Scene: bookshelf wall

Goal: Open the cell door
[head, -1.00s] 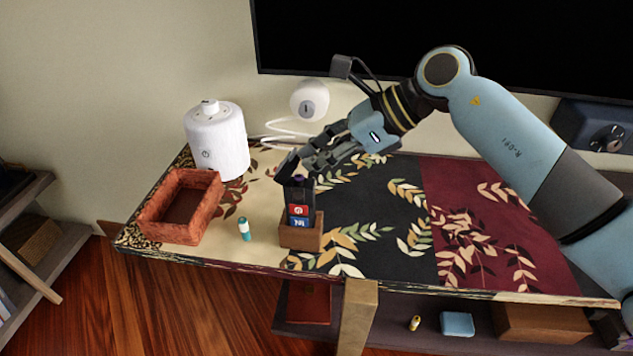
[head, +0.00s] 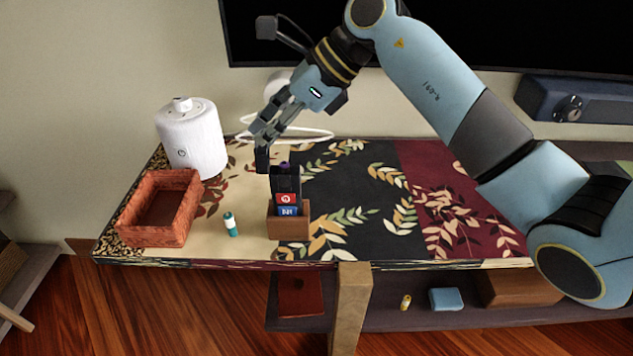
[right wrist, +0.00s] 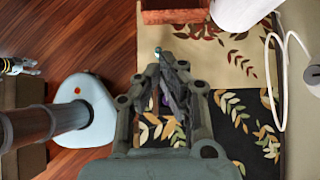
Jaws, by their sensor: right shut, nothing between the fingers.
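A black remote-like device (head: 286,183) with red and blue labels stands upright in a small brown wooden holder (head: 288,226) on the table. I cannot make out a cell door on its visible face. My right gripper (head: 262,158) is shut and empty, its fingertips just above and left of the device's top. In the right wrist view the gripper (right wrist: 168,62) hides most of the device. A teal and white cell (head: 231,224) stands left of the holder. My left gripper (right wrist: 20,66) shows small at the left edge of the right wrist view; its jaw state is unclear.
A reddish woven basket (head: 157,236) and a white canister (head: 192,138) stand at the table's left. A white cord and round white thing lie behind my gripper. A dark screen (head: 480,40) is behind. The patterned tabletop (head: 345,190) is clear right of the holder.

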